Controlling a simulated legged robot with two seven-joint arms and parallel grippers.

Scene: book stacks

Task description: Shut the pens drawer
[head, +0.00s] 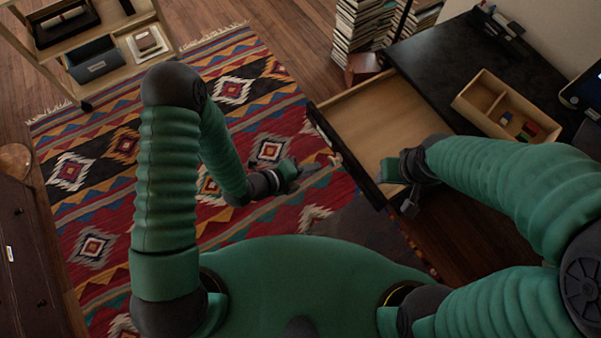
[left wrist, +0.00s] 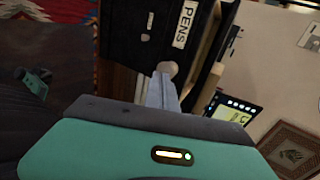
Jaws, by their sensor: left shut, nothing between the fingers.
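The pens drawer (head: 378,118) stands open from the black desk in the head view, its pale wooden inside bare where I can see it. In the left wrist view its dark front bears a white "PENS" label (left wrist: 184,25). My left gripper (head: 328,162) is shut and empty, just outside the drawer front. In the left wrist view the closed fingers (left wrist: 163,88) point at the front, with a round pale knob (left wrist: 168,68) at their tips; I cannot tell whether they touch. My right gripper (head: 409,203) is by the drawer's near corner, its fingers unclear.
The black desk top (head: 440,60) carries a wooden divided tray (head: 480,97) with small coloured blocks and a screen (head: 585,90). Stacks of books (head: 362,25) stand behind the drawer. A patterned rug (head: 110,150) covers open floor at left; a wooden shelf cart (head: 115,55) stands at upper left.

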